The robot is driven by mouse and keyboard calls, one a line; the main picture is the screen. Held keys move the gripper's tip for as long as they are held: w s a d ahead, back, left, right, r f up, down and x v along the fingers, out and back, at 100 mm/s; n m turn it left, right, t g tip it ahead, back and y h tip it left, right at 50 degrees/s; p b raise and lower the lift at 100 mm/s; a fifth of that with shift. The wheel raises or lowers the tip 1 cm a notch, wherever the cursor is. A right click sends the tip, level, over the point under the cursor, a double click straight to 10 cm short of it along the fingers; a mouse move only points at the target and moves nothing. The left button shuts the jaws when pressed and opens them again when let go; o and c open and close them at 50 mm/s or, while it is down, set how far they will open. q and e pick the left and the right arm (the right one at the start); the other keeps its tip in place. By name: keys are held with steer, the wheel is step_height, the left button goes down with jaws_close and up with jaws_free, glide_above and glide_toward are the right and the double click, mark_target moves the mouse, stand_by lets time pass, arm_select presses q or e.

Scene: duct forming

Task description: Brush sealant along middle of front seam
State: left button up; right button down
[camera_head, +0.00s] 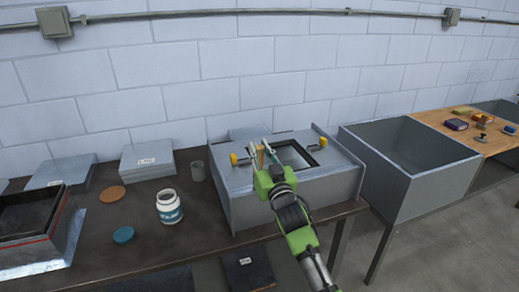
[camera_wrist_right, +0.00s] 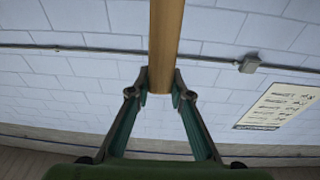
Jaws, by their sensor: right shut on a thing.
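A grey sheet-metal duct piece (camera_head: 252,214) stands on the dark table, with a dark-edged square opening in its top. Yellow-ended clamps (camera_head: 235,159) sit on its top. My right gripper (camera_head: 262,158) is over its front part, in front of the opening. In the right wrist view the gripper (camera_wrist_right: 160,88) is shut on a wooden handle (camera_wrist_right: 166,35), likely the brush. The bristles are out of sight, and I cannot tell whether they touch the front seam. An open white jar (camera_head: 169,210) with a blue label stands left of the duct. My left gripper is not in view.
Flat grey boxes (camera_head: 147,160) stand along the wall. A large open metal box (camera_head: 436,188) is at the right. A black-lined tray (camera_head: 66,250) is at the left.

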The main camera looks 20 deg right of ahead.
steer(key=shift+f, duration=0.3)
steer(key=shift+d, duration=0.1)
steer(key=d, duration=0.3)
stand_by(0.6)
steer(key=shift+d+f+p, duration=0.2)
steer(key=shift+d+p, duration=0.2)
steer(key=shift+d, duration=1.05)
steer(key=shift+d, duration=0.15)
